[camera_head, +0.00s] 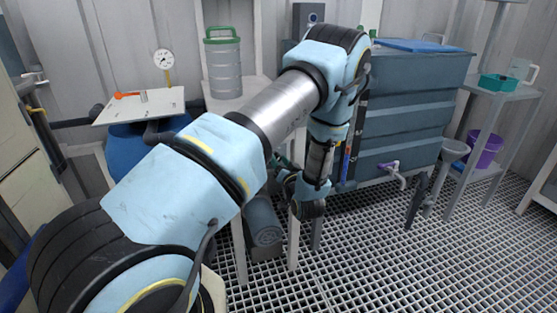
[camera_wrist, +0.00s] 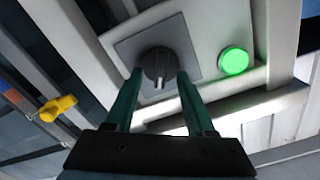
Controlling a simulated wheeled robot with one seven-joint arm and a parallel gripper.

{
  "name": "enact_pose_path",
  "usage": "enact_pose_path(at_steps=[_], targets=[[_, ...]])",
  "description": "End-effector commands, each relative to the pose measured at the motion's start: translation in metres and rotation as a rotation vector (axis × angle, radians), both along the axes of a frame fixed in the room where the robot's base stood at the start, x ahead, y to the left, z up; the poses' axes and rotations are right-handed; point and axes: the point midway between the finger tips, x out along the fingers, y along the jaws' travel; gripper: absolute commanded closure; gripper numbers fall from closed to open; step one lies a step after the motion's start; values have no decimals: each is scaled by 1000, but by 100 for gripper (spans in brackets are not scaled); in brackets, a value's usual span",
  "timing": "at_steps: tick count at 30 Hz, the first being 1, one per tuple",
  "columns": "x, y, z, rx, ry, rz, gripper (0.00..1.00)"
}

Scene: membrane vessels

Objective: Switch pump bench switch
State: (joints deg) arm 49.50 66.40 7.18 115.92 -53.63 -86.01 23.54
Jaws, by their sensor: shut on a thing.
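The pump bench switch (camera_wrist: 158,64) is a dark rotary knob on a grey square plate in the wrist view. A pale pointer mark on the knob faces toward my gripper. My gripper (camera_wrist: 159,76) has its two green fingers on either side of the knob and is shut on it. A round green lamp (camera_wrist: 233,61) glows to the right of the switch on the same pale panel (camera_wrist: 205,20). In the head view my arm reaches down beside the blue-grey tank, and its end is partly hidden. The switch cannot be made out there.
A yellow valve handle (camera_wrist: 58,108) is left of the fingers in the wrist view. In the head view, a large blue-grey tank (camera_head: 405,105) stands right of my arm. A metal canister (camera_head: 224,70) stands behind it. Grating floor (camera_head: 400,265) is open at front right.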

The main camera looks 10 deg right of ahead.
Motion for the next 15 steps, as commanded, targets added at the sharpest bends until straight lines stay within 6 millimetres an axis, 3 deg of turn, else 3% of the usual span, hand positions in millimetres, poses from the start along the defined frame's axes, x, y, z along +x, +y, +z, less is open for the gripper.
enact_pose_path(at_steps=[15], targets=[[-1, 0, -2, 31, 8, 1, 100]])
